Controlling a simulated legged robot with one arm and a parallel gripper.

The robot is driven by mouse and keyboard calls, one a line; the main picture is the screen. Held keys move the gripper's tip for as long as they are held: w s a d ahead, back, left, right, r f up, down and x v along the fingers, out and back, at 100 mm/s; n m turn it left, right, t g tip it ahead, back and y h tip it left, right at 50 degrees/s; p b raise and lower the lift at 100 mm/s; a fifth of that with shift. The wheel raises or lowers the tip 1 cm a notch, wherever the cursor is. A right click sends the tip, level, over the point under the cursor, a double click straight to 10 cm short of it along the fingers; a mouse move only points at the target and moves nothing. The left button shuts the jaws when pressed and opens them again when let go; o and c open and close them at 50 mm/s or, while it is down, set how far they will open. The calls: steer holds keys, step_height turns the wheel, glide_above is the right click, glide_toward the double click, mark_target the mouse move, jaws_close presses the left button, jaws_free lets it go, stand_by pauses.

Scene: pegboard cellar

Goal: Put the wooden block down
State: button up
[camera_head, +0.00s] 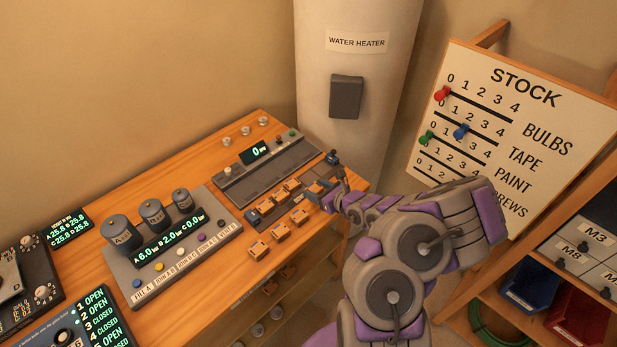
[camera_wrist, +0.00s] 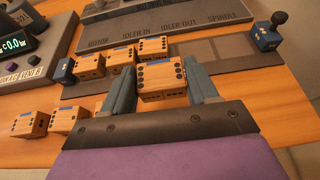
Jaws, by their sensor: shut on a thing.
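My gripper (camera_wrist: 158,85) is shut on a small wooden block (camera_wrist: 162,78) with dark dots on its faces and a blue patch on top. The block sits between the two grey-blue fingers in the wrist view. In the head view my gripper (camera_head: 328,193) is over the right part of the wooden bench, and it largely hides the block. In the wrist view the block is in front of a grey track (camera_wrist: 230,52). I cannot tell whether it touches the surface below.
Several similar blocks (camera_wrist: 122,55) stand close by on the track's left part, and others (camera_wrist: 35,123) on the bare bench. A blue end piece with a dark knob (camera_wrist: 267,38) is at the track's right end. A labelled console (camera_head: 265,165) lies behind. The track's right part is clear.

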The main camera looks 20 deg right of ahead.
steer(key=b, duration=0.1)
glide_above(312, 180)
steer(key=shift+s+f, duration=0.45)
steer(key=shift+f, duration=0.05)
steer(key=shift+w, duration=0.45)
steer(key=shift+f+b, duration=0.6)
steer(key=shift+f, duration=1.2)
steer(key=shift+r, duration=0.1)
steer(key=o, duration=0.7)
steer(key=shift+o, duration=0.2)
